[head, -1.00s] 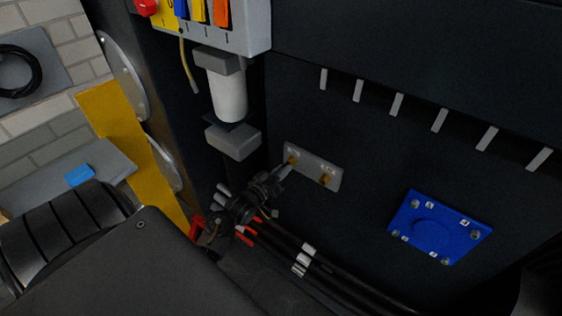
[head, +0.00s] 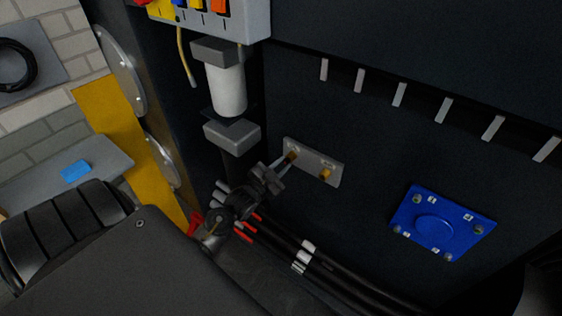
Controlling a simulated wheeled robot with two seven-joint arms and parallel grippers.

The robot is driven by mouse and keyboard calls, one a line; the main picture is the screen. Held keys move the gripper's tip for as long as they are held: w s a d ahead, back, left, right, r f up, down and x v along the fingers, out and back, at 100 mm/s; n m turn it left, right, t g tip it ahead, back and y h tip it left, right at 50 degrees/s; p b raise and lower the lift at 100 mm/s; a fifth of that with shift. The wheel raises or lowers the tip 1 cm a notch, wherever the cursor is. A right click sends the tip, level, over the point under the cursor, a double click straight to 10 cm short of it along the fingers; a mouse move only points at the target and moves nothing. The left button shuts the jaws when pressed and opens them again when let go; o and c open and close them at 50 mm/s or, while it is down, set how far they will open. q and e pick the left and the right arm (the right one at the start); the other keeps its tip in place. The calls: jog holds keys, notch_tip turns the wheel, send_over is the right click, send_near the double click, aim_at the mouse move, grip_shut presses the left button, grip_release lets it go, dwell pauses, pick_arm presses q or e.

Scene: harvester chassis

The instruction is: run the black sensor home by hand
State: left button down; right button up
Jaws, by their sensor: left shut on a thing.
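A light grey plate (head: 312,172) on the dark chassis wall carries two brass fittings. The right fitting (head: 325,174) is bare. At the left fitting (head: 293,154), my left gripper (head: 282,165) is shut on a small dark piece, which looks like the black sensor (head: 287,161). The sensor is lined up with the left fitting and seems to meet it; the fingers hide much of it, so I cannot tell how deep it sits. My right gripper is not in view.
Black hoses with red and white bands (head: 303,258) run below the gripper. A white filter canister (head: 227,90) hangs upper left, below a box of coloured switches (head: 240,15). A blue plate (head: 440,222) is at right. The wall between is clear.

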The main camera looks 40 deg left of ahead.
pick_arm(q)
jog(key=c, duration=1.2)
grip_release()
jog(key=shift+c, duration=1.3)
jog(key=shift+s+p, duration=0.5)
jog(key=shift+s, duration=0.6)
